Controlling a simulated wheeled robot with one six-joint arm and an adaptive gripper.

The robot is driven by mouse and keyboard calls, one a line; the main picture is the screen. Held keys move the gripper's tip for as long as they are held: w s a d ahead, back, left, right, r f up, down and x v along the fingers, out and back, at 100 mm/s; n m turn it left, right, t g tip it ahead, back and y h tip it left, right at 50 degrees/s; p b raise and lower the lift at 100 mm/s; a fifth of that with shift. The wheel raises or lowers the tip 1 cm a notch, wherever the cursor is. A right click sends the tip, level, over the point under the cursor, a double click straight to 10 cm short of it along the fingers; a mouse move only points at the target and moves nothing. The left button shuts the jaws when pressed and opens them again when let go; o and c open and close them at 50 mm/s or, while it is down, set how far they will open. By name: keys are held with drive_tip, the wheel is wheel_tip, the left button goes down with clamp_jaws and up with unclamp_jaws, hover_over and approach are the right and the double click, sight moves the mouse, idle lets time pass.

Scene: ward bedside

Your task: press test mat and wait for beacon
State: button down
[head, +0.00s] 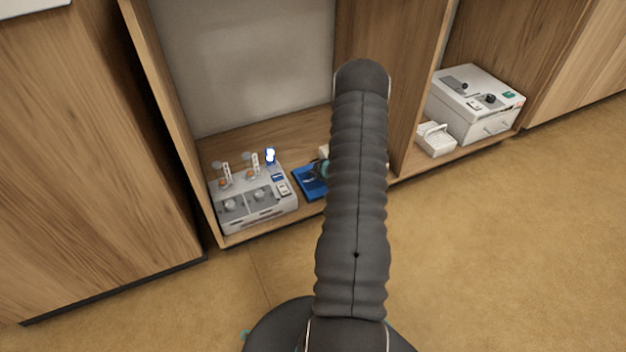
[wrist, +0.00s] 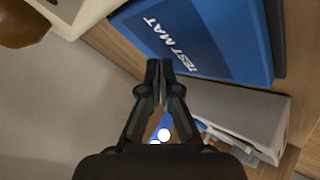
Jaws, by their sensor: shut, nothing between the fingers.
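The blue test mat (head: 309,182) lies on the low cabinet shelf, partly hidden behind my arm in the head view. In the wrist view the mat (wrist: 215,40) fills the upper middle, with "TEST MAT" in white letters on a darker band. My gripper (wrist: 160,66) is shut and empty, its fingertips beside the lettering. I cannot tell whether they touch the mat.
The grey device (head: 252,205) with knobs and small posts stands left of the mat. A white box machine (head: 474,105) and a small white rack (head: 435,139) stand in the right bay, past a wooden divider (head: 412,100). The floor (head: 500,250) in front is clear.

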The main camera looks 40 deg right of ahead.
drive_tip(key=shift+f, duration=0.1)
idle(0.3)
drive_tip(key=shift+f+b, duration=0.35)
drive_tip(key=shift+b, duration=0.1)
drive_tip(key=shift+f+b, duration=0.4)
drive_tip(key=shift+f, duration=0.05)
idle(0.7)
idle(0.3)
drive_tip(key=shift+r+p, duration=0.55)
drive_tip(key=shift+r, duration=0.35)
drive_tip(key=shift+r+p, duration=1.75)
drive_tip(key=shift+r, duration=0.8)
drive_tip(key=shift+s+f, duration=0.1)
drive_tip(key=shift+f, duration=0.05)
